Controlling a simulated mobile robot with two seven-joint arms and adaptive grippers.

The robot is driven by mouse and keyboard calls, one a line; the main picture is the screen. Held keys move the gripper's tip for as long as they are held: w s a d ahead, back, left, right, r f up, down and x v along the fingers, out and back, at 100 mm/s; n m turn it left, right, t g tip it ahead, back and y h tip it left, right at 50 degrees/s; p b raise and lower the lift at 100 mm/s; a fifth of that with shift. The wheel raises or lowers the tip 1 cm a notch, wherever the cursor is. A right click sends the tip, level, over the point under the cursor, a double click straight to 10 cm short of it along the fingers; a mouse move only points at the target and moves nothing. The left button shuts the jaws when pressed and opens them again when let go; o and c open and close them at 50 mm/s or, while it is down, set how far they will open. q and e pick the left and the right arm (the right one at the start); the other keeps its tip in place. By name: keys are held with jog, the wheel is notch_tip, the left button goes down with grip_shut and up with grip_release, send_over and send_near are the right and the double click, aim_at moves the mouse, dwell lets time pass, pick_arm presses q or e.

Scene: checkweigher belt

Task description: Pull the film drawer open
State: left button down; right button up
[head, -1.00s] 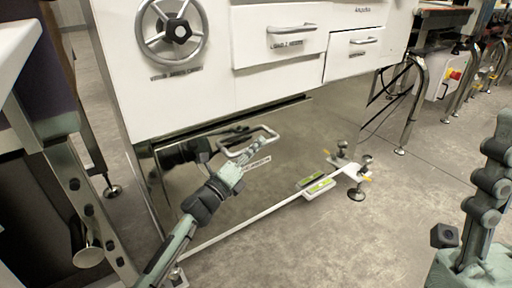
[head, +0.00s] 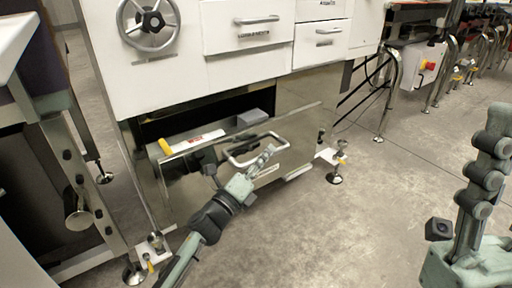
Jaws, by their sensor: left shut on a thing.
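The film drawer (head: 215,192) is a shiny metal drawer low under the white cabinet in the head view. It stands partly pulled out, and its dark inside shows behind the front's top edge. Its light bar handle (head: 243,161) is on the front. My left gripper (head: 266,156) is shut on the handle at its right part; the fingertips are small in this view. My right arm is at the right edge, away from the drawer; its gripper fingers do not show.
A grey box (head: 252,117) and a yellow-ended item (head: 166,146) show in the drawer opening. Above are white drawers and a handwheel (head: 149,24). A levelling foot (head: 336,172) stands right of the drawer. The floor (head: 345,235) in front is clear.

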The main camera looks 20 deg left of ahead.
pick_arm(q)
jog(key=s+d, duration=0.4)
jog(key=d, duration=0.1)
jog(key=shift+s+d, duration=0.25)
jog(key=shift+d, duration=0.05)
jog(key=c, duration=1.5)
grip_release()
jog(key=shift+c, duration=0.2)
jog(key=v, duration=1.2)
